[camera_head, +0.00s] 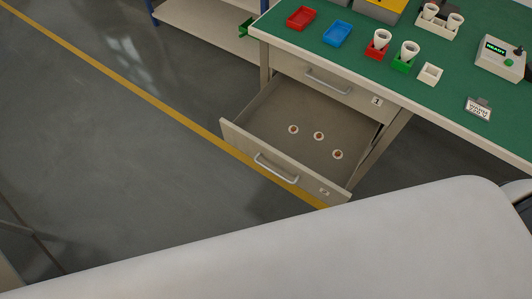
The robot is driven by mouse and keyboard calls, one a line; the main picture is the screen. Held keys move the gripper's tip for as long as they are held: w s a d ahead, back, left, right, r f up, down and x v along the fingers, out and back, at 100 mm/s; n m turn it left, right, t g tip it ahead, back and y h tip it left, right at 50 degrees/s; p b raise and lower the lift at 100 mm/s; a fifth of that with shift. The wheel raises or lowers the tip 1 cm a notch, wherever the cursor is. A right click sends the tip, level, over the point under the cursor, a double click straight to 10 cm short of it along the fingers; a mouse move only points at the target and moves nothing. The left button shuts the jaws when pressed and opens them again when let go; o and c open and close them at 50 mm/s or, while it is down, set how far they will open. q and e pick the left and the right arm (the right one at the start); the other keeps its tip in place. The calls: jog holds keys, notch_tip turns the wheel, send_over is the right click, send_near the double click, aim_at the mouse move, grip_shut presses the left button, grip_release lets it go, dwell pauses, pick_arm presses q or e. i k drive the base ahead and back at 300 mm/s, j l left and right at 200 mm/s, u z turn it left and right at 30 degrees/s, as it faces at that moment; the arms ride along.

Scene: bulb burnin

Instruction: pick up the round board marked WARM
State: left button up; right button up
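Three small round boards lie spread out in the open lower drawer: a left one (293,129), a middle one (318,136) and a right one (337,154). Each is pale at the rim with a brownish centre. Any marking on them is too small to read, so I cannot tell which is WARM. The drawer (262,128) is pulled well out from under the green-topped bench (440,85). A small sign (478,109) on the bench seems to read WARM, with a less clear line below. Neither of my grippers is in view.
On the bench are a red tray (301,18), a blue tray (337,34), white cups in a red holder (377,46) and a green holder (404,61), an empty white holder (430,74), and a device showing READY (500,58). The upper drawer (325,84) is shut. Floor at left is clear.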

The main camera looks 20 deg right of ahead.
aim_at(337, 154)
jog(key=z, duration=2.1)
